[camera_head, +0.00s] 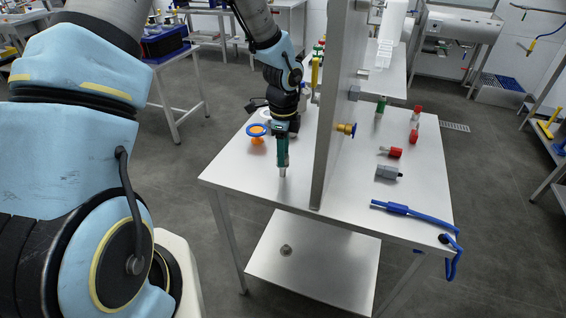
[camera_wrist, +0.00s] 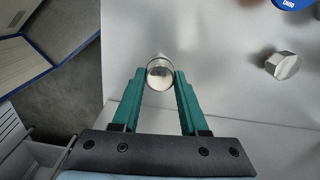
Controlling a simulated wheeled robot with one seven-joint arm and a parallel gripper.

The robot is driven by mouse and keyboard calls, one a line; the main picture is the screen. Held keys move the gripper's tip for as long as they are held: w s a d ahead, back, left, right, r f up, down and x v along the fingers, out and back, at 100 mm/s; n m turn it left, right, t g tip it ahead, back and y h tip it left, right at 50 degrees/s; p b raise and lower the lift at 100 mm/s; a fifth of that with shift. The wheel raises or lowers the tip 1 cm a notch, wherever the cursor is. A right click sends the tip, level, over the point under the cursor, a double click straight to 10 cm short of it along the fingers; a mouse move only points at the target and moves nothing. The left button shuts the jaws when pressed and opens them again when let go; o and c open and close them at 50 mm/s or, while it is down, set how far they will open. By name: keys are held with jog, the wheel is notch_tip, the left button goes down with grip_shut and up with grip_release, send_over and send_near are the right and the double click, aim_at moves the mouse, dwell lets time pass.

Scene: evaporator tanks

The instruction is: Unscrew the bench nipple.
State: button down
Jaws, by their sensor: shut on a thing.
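The bench nipple (camera_wrist: 160,73) is a short, shiny metal cylinder. In the wrist view its round end shows between the tips of my two green fingers. My gripper (camera_wrist: 159,84) is shut on it, with one finger touching each side. In the head view my gripper (camera_head: 283,165) points down over the left part of the steel bench (camera_head: 235,170), and the nipple (camera_head: 283,172) shows as a small grey piece below the fingertips. Whether its lower end is threaded into the bench is hidden.
An upright steel panel (camera_head: 338,100) stands on the bench to the right of my gripper. An orange and blue valve handle (camera_head: 257,131) is close on the left. A metal hex piece (camera_wrist: 283,65) is nearby. Red and grey fittings and a blue hose (camera_head: 410,211) lie beyond the panel.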

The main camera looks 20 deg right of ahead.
jog(key=shift+d+n, duration=0.1)
jog(key=shift+n, duration=0.4)
jog(key=n+b, duration=0.1)
jog(key=n, duration=0.2)
jog(key=shift+d, duration=0.1)
jog(key=shift+w+r+n, duration=0.1)
jog(key=shift+n, duration=1)
jog(key=n+b, duration=0.1)
jog(key=n, duration=0.3)
jog(key=shift+n+b, duration=0.3)
jog(key=shift+b, duration=0.1)
jog(key=shift+r, duration=0.25)
